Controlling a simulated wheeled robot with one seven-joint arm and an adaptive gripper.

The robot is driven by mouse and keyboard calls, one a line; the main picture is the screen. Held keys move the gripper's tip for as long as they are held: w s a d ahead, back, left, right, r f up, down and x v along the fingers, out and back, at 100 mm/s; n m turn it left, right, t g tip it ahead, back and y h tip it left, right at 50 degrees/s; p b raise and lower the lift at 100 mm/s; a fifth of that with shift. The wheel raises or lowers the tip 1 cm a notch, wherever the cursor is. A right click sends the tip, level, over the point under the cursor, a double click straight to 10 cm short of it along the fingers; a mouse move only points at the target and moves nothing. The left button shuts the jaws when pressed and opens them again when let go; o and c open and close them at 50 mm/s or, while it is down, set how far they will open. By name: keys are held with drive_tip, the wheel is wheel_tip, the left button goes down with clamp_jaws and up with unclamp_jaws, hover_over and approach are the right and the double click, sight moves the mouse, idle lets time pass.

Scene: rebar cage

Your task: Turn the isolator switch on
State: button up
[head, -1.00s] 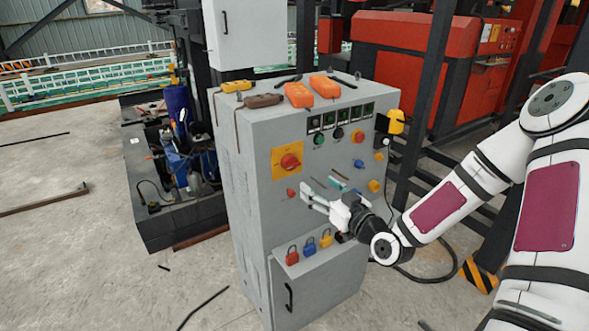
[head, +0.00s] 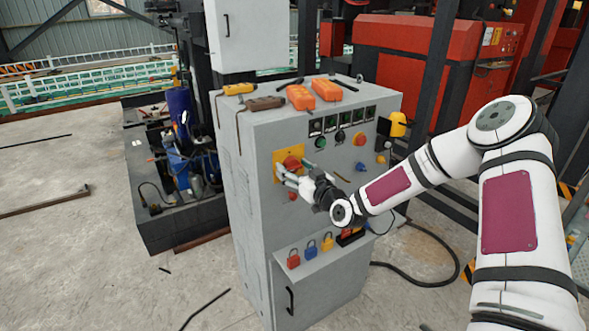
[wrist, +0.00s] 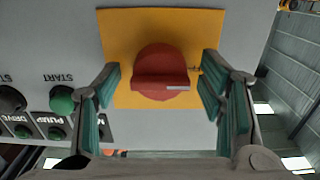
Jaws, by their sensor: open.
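The isolator switch is a red rotary knob (head: 291,163) on a yellow square plate (head: 277,167), at the upper left of the grey cabinet's front. In the wrist view the red knob (wrist: 160,72) sits on the yellow plate (wrist: 160,20), with its raised grip bar lying across the picture. My gripper (head: 284,177) is open in front of the knob. In the wrist view my gripper's teal-padded fingers (wrist: 160,100) stand on either side of the knob, apart from it. In the head view the gripper partly hides the knob and plate.
The grey cabinet (head: 255,220) carries orange tools (head: 300,97) on top. A red emergency button (head: 360,139) and a green button (head: 320,143) are to the right. Red, blue and yellow padlocks (head: 311,249) line the ledge below. A grey box (head: 245,40) hangs above.

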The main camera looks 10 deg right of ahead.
drive_tip(key=c, duration=1.2)
drive_tip(key=shift+m, duration=0.4)
drive_tip(key=m, duration=0.3)
drive_tip(key=shift+m+p, duration=0.4)
drive_tip(key=m, duration=0.4)
drive_tip(key=shift+m, duration=0.3)
drive_tip(key=m, duration=0.4)
drive_tip(key=shift+p, duration=0.3)
drive_tip(key=m, duration=0.4)
drive_tip(key=shift+w+m, duration=0.1)
drive_tip(key=shift+m, duration=0.2)
